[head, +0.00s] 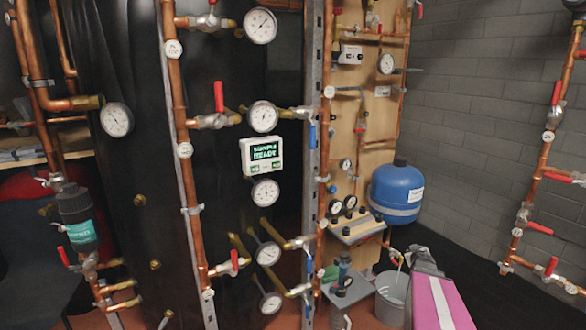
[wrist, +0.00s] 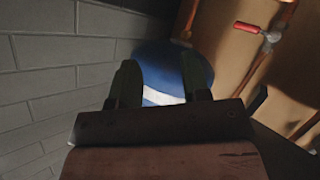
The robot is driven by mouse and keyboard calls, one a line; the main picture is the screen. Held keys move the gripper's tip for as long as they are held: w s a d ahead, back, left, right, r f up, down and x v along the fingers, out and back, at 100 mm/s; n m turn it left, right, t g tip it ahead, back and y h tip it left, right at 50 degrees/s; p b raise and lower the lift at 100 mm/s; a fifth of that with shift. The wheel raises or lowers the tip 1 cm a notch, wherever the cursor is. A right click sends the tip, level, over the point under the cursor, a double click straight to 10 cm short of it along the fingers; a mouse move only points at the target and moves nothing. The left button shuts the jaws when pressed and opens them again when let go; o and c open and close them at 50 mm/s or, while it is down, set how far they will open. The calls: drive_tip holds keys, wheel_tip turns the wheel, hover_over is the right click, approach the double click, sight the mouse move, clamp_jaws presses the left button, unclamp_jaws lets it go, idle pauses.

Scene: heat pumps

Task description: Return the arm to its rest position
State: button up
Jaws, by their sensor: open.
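My gripper (wrist: 158,72) shows in the wrist view as two dark fingers standing apart above a brown block-like base. It is open, and nothing is held between the fingers. The blue tank (wrist: 160,98) with a white band lies beyond the fingers and is partly hidden by them; I cannot tell the gap. In the head view a pink and grey part of my arm (head: 441,304) enters at the lower right. The fingers cannot be made out there.
The blue tank (head: 397,190) stands by the grey brick wall (head: 470,110). A grey bucket (head: 392,296) sits below it, left of my arm. Copper pipes with gauges and red-handled valves fill the left and middle. Another copper pipe (head: 540,170) runs up the right wall.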

drive_tip(key=s+a+g+y, duration=0.1)
drive_tip(key=s+a+g, duration=0.3)
drive_tip(key=a, duration=0.7)
drive_tip(key=s+a+r+m+g+y, duration=0.1)
drive_tip(key=s+a+g, duration=0.3)
drive_tip(key=s+a, duration=0.5)
drive_tip(key=s+a+m+g+y, duration=0.1)
drive_tip(key=s+a+g, duration=0.4)
drive_tip(key=a, duration=0.8)
drive_tip(key=shift+s+a+r+y, duration=0.15)
drive_tip(key=shift+s+y, duration=0.35)
drive_tip(key=shift+s, duration=0.65)
